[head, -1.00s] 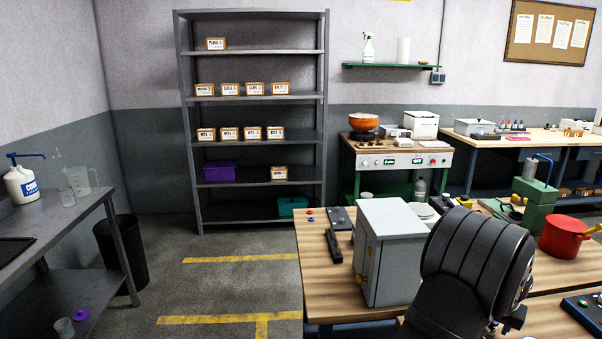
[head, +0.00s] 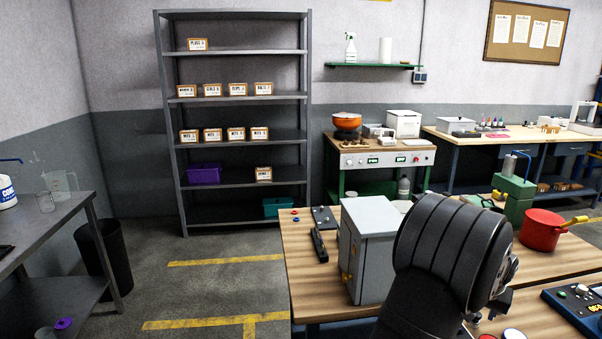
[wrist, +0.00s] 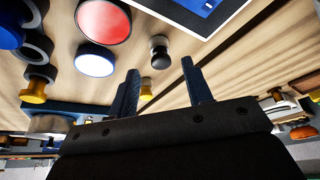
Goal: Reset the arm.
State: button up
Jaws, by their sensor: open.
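My gripper (wrist: 160,95) shows in the wrist view with its two blue-black fingers spread apart and nothing between them. It is above a wooden tabletop, with small knobs and discs around it. In the head view my dark arm covers the right front part of the wooden table (head: 300,272), and the gripper fingers cannot be made out there. A grey metal cabinet (head: 369,262) stands on the table to the left of my arm.
A red pot (head: 540,231) with a yellow handle and a green press (head: 514,195) stand to the right. A dark control panel (head: 583,313) lies at the right front. A grey shelf (head: 235,138) with labelled boxes stands behind. The floor (head: 215,290) left of the table is clear.

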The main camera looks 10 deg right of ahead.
jog(key=x, duration=0.5)
jog(key=shift+f, duration=0.1)
jog(key=r, duration=0.3)
jog(key=s+r, duration=0.1)
jog(key=r, duration=0.1)
jog(key=shift+r, duration=0.15)
jog(key=s+d+r, duration=0.1)
jog(key=s+r, duration=0.6)
jog(key=s, duration=0.4)
jog(key=w+a+f, duration=0.2)
jog(key=w+a, duration=1.1)
jog(key=w+a+n, duration=0.1)
jog(key=w+a, duration=0.2)
jog(key=a, duration=0.5)
jog(key=w+a+f+n, duration=0.1)
jog(key=w+a, duration=0.3)
jog(key=a, duration=0.5)
jog(key=w+a+f+n+y, duration=0.1)
jog(key=w+a, duration=0.3)
jog(key=a, duration=0.4)
jog(key=shift+a+f+t, duration=0.2)
jog(key=shift+a+t, duration=0.2)
